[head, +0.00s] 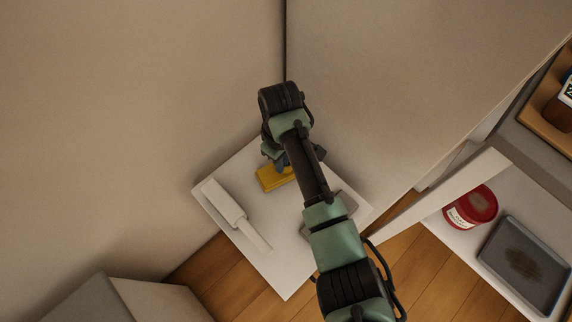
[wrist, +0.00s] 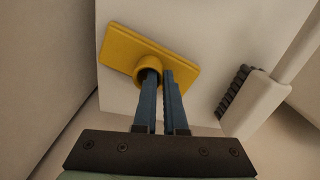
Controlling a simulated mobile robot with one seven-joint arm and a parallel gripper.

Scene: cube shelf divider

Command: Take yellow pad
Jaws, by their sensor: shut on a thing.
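The yellow pad (head: 268,180) is on the white surface (head: 272,268), near the wall corner. In the wrist view the yellow pad (wrist: 165,48) is a flat rectangular plate with a round raised ring on its near side. My gripper (wrist: 161,78) is shut on the ring's wall, with its left blue finger inside the ring and its right one just outside. In the head view my gripper (head: 281,163) is over the pad, and my arm hides part of it. I cannot tell whether the pad touches the surface.
A white-handled brush (head: 228,205) lies left of the pad; its dark bristles (wrist: 235,90) show in the wrist view. A grey item (head: 346,203) is partly behind my arm. Walls stand close behind. A shelf at right holds a red can (head: 471,207) and a dark tray (head: 524,264).

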